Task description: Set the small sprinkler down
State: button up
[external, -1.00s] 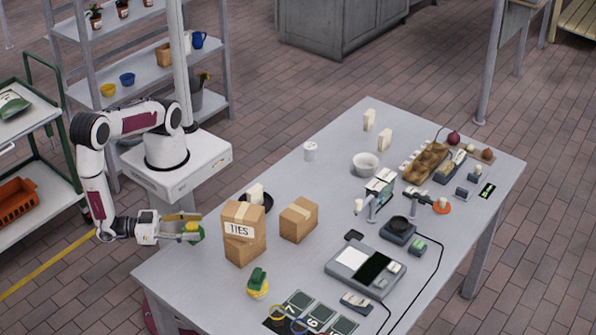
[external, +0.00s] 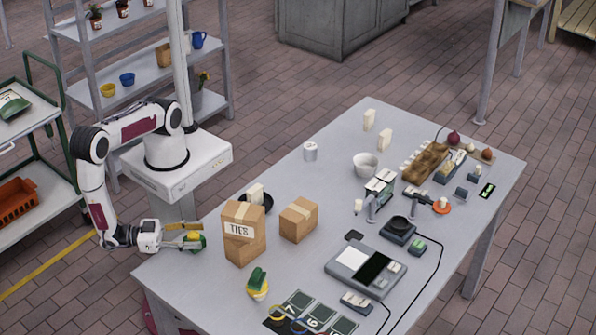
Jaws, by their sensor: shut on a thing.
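My gripper (external: 190,236) is at the left of the external view, near the table's left corner. The sprinkler is partly hidden by the fingers. It appears at about the height of the tabletop; I cannot tell whether it touches the table (external: 190,285). A similar green and yellow thing (external: 258,284) stands on the table in front of the boxes.
Cardboard boxes, one labelled TIES (external: 240,232) and another (external: 298,220), stand right of my gripper. A dark round dish (external: 267,206) is behind them. The table's left corner looks bare.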

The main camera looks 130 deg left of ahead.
jog(key=shift+f, duration=0.15)
jog(key=o, duration=1.2)
jog(key=shift+v, duration=1.15)
jog(key=shift+r+v, duration=0.15)
jog(key=shift+v, duration=1.25)
jog(key=shift+r+v, duration=0.1)
jog(key=shift+v, duration=1.25)
jog(key=shift+s+a, duration=0.15)
jog(key=c, duration=0.3)
